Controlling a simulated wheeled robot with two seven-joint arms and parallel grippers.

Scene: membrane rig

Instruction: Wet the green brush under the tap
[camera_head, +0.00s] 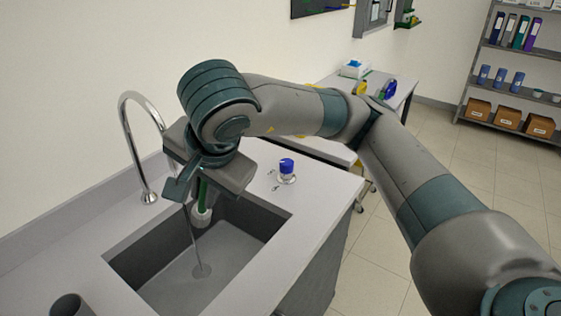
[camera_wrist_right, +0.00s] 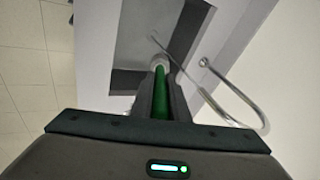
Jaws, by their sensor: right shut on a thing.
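My right gripper (camera_head: 207,180) is over the sink (camera_head: 165,255), shut on the green brush (camera_head: 203,192). The brush hangs upright, its pale head down inside the sink near the back wall. In the right wrist view, the green handle (camera_wrist_right: 160,95) runs between the fingers to the whitish head (camera_wrist_right: 159,64). The curved chrome tap (camera_head: 134,145) stands behind the sink; my gripper hides its outlet. A thin water stream (camera_head: 193,240) falls to the drain, just left of the brush head in the head view. I cannot tell if they touch. My left gripper is out of view.
A white fitting with a blue top (camera_head: 287,170) stands on the counter right of the sink. A dark grey cup-like thing (camera_head: 70,305) is at the front left. A side table (camera_head: 400,90) and shelves (camera_head: 510,75) stand farther back.

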